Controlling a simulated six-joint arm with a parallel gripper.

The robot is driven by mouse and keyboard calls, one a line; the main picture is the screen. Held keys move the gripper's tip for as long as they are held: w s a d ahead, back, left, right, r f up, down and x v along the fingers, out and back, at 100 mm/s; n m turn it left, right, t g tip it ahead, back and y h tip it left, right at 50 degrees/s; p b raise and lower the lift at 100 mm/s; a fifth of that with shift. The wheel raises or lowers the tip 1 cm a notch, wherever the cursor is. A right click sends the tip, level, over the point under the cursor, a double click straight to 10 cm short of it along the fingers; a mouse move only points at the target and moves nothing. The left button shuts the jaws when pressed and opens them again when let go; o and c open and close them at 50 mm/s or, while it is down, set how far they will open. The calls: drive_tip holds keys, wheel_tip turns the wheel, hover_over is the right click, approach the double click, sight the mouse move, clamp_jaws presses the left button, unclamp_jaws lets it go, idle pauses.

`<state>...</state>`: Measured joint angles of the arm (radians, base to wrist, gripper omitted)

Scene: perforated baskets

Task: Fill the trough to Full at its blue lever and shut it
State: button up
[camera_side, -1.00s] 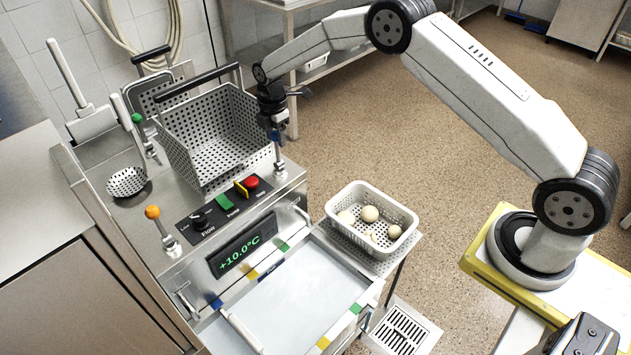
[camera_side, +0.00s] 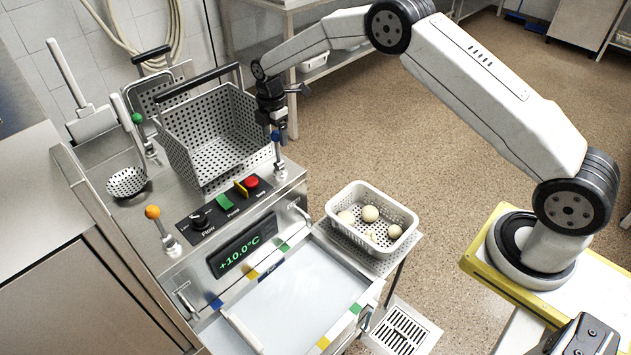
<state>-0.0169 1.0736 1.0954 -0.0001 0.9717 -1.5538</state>
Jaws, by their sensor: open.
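The blue lever (camera_side: 277,149) stands upright at the right rear of the machine's control deck, a blue knob on a metal stem. My gripper (camera_side: 273,118) is open just above the blue knob, its fingers pointing down. I cannot tell whether the fingers touch the knob. The trough (camera_side: 297,305) at the front is a wide rectangular basin with a pale, smooth inside and coloured marks on its rim. The water level in it is hard to tell. The digital display (camera_side: 241,249) reads +10.0°C.
A perforated basket (camera_side: 215,130) stands left of my gripper. An orange lever (camera_side: 157,216) and a green lever (camera_side: 139,120) stand farther left. A red button (camera_side: 251,182) sits on the panel. A white basket (camera_side: 340,199) with several pale balls is at right.

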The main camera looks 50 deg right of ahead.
drive_tip(key=shift+r, duration=3.3)
drive_tip(key=shift+s, duration=0.15)
drive_tip(key=shift+s+r+m, duration=0.3)
drive_tip(key=shift+s+m, duration=0.15)
drive_tip(key=shift+m, duration=0.05)
drive_tip(key=s+d+r+m+t, duration=0.1)
drive_tip(key=s+r+m+t, duration=0.1)
drive_tip(key=s+m, duration=1.5)
drive_tip(key=s, duration=1.3)
drive_tip(key=shift+t, duration=0.3)
drive_tip(key=shift+w+r, duration=0.15)
drive_tip(key=shift+w, duration=0.05)
